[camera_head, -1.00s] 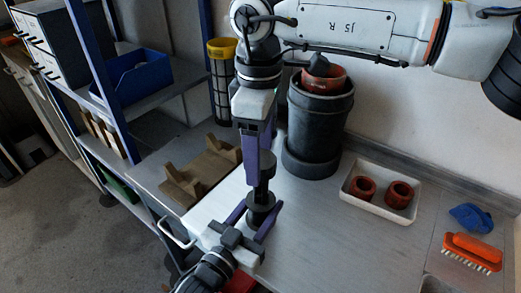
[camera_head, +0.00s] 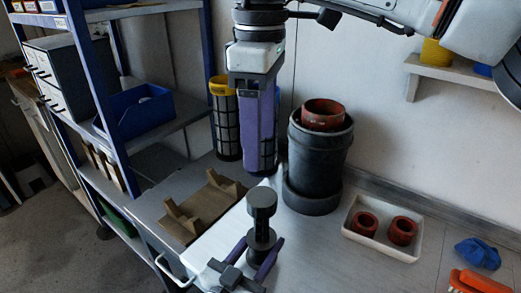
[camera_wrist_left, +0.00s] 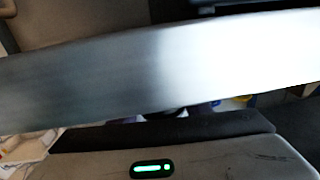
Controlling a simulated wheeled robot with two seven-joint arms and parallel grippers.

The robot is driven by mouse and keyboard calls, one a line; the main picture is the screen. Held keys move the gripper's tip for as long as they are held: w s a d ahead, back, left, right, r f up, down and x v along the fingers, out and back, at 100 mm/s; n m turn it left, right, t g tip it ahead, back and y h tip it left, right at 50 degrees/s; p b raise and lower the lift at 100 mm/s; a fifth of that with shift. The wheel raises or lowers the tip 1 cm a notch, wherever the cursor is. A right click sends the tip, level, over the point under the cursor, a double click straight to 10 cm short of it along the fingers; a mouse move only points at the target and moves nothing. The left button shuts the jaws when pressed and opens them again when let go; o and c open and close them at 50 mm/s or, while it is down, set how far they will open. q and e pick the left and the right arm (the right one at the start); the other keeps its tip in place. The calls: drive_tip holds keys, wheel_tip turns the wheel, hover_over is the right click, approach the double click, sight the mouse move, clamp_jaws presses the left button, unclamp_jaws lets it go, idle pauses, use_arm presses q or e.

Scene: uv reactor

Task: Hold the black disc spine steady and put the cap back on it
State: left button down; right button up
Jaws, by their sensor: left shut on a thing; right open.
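The black disc spine (camera_head: 261,240) stands upright over the light bench, in the lower middle of the head view. A wide black round piece, apparently the cap (camera_head: 262,196), sits on top of its narrower stem. My left gripper (camera_head: 260,243) comes from below, its purple fingers shut on the spine's lower part. My right gripper (camera_head: 262,172) hangs just above the cap, pointing down, open and apart from it. The left wrist view shows a close grey-white band and a green light; I cannot make out the spine there.
A dark canister (camera_head: 318,160) with an orange ring stands behind to the right. A white tray (camera_head: 384,248) holds two orange rings. A brown wooden cradle (camera_head: 203,207) lies left. A yellow-topped mesh filter (camera_head: 224,120) stands behind. A blue cloth (camera_head: 478,252) and orange brush (camera_head: 477,282) lie right.

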use_arm(q)
drive_tip(key=shift+f, duration=0.1)
drive_tip(key=c, duration=0.9)
unclamp_jaws()
drive_tip(key=v, duration=1)
drive_tip(key=shift+s+a, duration=0.1)
drive_tip(key=shift+s, duration=0.05)
